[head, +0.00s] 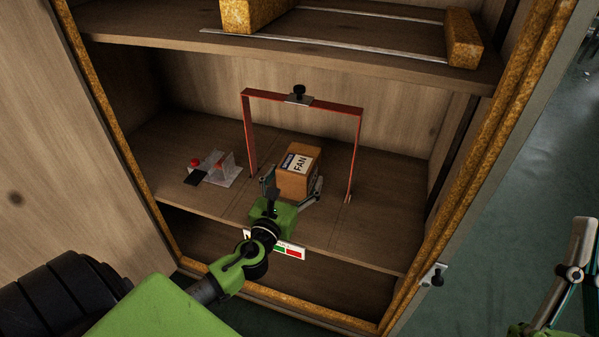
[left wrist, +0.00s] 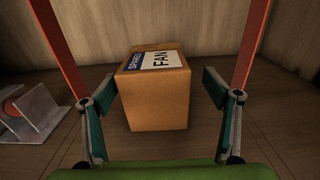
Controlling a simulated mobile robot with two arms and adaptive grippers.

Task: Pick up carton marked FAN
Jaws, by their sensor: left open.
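The carton marked FAN (head: 298,172) is a small brown box with a white and blue label on top. It stands on the middle shelf under a red arch. In the left wrist view the carton (left wrist: 158,95) is upright, straight ahead, between and slightly beyond the fingers. My left gripper (head: 293,190) is open in front of the carton, one finger at each side. In the left wrist view the left gripper (left wrist: 163,112) shows gaps on both sides, the left one smaller. My right gripper (head: 578,240) is only partly seen at the right edge, away from the cabinet; its jaw state is unclear.
An upper shelf (head: 300,50) overhangs. The shelf right of the arch (head: 390,195) is free.

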